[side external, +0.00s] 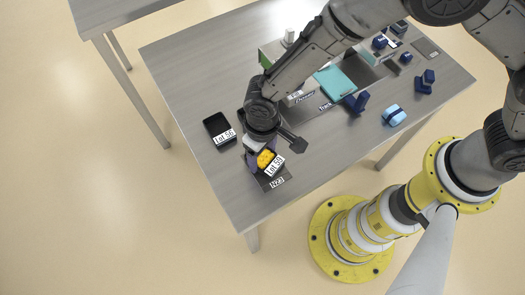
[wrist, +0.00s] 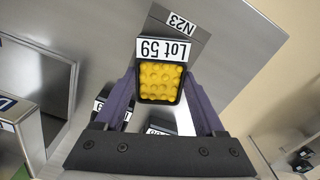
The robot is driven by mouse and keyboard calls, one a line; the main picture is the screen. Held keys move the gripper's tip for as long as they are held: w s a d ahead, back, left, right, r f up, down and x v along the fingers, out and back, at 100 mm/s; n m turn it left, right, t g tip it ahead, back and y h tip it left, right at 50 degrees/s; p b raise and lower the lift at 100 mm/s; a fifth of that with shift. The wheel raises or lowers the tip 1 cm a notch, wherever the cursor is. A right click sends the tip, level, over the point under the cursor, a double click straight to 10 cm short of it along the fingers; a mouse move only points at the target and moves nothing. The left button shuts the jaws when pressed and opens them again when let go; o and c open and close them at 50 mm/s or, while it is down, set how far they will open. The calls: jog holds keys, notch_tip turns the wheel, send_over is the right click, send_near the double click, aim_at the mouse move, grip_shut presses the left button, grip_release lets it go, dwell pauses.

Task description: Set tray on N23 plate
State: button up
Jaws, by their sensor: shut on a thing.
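The tray (wrist: 160,98) is a small dark one with yellow round contents and a white "Lot 59" label. It also shows in the side external view (side external: 265,160), near the table's front corner. My gripper (wrist: 160,76) is shut on the tray, one finger on each side; in the side external view my gripper (side external: 263,153) points down over it. The dark N23 plate (wrist: 196,40) shows just beyond the label end of the tray, and its label end (side external: 277,184) shows in the side external view. The tray overlaps the plate in both views; I cannot tell whether they touch.
A dark empty-looking tray (side external: 217,127) labelled "Lot 56" lies to the left on the table. The sealer with a teal part (side external: 335,82) stands behind to the right. Several blue pieces (side external: 394,115) lie at the right. The table's front edge is close to the plate.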

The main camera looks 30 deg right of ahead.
jog(key=o, duration=1.4)
jog(key=shift+r, duration=3.95)
jog(key=shift+w+d, duration=0.1)
